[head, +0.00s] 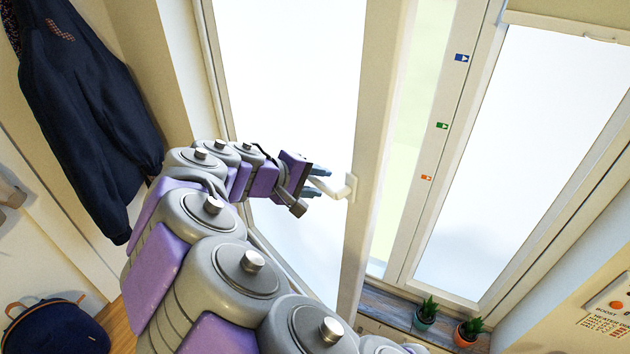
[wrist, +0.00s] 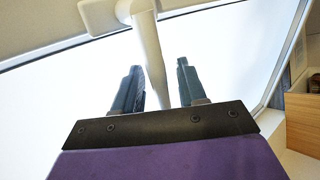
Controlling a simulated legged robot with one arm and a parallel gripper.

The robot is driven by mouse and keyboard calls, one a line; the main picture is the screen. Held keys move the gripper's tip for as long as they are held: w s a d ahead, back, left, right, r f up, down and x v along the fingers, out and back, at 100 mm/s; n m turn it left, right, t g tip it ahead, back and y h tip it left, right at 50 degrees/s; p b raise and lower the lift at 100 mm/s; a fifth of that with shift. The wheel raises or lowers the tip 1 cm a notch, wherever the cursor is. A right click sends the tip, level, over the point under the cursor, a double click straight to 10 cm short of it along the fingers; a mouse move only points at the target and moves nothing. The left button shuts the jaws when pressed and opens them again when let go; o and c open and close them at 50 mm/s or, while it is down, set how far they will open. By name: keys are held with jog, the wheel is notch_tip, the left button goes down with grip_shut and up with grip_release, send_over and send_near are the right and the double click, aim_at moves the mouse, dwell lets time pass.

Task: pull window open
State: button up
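The window sash (head: 363,130) has a pale frame and a bright pane. It stands ajar, with a gap between its edge and the fixed frame (head: 440,150). A white handle (head: 350,188) sits on the sash's right upright and shows in the wrist view (wrist: 148,45). My gripper (head: 322,181) is at the handle. In the wrist view its two dark fingers (wrist: 157,75) are apart, with the handle's bar between them. A gap shows between the bar and the right finger. Contact with the left finger is unclear.
Two small potted plants (head: 425,315) (head: 468,331) stand on the sill below the right pane. A dark jacket (head: 85,110) hangs at left, above a dark blue bag (head: 55,330).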

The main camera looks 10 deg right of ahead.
jog(key=shift+s+a+r, duration=0.15)
jog(key=shift+a, duration=0.45)
jog(key=p+v, duration=0.2)
jog(key=v, duration=1.4)
jog(key=shift+a+p, duration=0.25)
jog(key=shift+p, duration=0.1)
jog(key=shift+s+d+r, duration=0.1)
